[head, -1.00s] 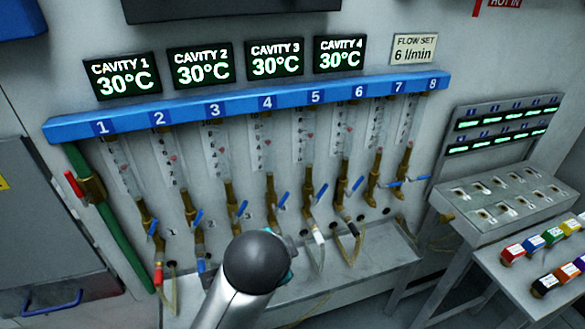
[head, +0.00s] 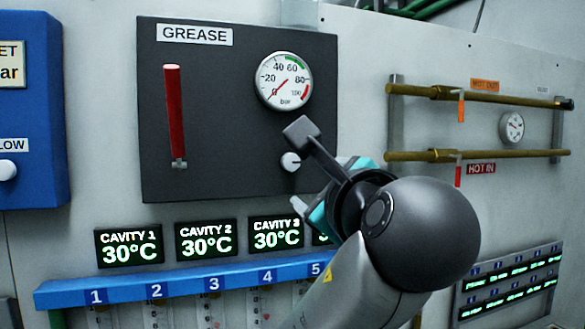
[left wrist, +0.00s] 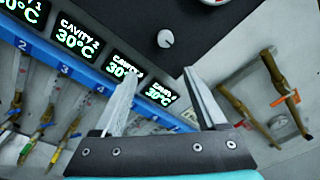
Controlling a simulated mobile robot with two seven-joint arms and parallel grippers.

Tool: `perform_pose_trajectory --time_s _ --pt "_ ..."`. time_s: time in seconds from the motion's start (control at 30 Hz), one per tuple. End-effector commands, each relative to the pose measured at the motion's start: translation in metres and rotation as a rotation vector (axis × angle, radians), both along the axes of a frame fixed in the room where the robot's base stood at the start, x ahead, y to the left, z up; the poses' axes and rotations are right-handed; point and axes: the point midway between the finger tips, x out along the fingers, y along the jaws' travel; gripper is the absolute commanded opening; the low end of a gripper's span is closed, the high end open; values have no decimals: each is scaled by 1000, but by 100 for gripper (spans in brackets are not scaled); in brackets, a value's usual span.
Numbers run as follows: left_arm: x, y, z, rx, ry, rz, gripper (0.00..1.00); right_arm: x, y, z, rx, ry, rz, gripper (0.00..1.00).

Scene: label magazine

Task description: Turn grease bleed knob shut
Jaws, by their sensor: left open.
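The grease bleed knob (head: 290,162) is a small white round knob low on the dark panel labelled GREASE (head: 215,120). It also shows in the left wrist view (left wrist: 165,38), beyond my fingers and apart from them. My left gripper (left wrist: 162,88) is open and empty, its two fingers spread. In the head view my left gripper (head: 322,205) is below and right of the knob, its fingers mostly hidden by its own body. My right gripper is not in view.
A pressure gauge (head: 284,81) sits above the knob, its needle near 0. A red lever (head: 174,112) is at the panel's left. Cavity displays (head: 128,247) and a blue numbered rail (head: 180,283) lie below. Brass pipes (head: 470,93) are at the right.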

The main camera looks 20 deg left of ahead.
Motion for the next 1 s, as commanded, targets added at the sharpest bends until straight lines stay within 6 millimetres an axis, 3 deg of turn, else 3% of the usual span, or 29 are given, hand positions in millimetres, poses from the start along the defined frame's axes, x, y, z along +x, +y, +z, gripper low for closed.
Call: perform_pose_trajectory --time_s 0.1,0.27,1.0 --pt "-5 -1 15 44 -13 14 74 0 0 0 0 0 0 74" --pt "-1 2 17 56 -15 19 74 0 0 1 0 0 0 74" --pt "60 37 19 55 -16 20 74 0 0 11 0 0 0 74"
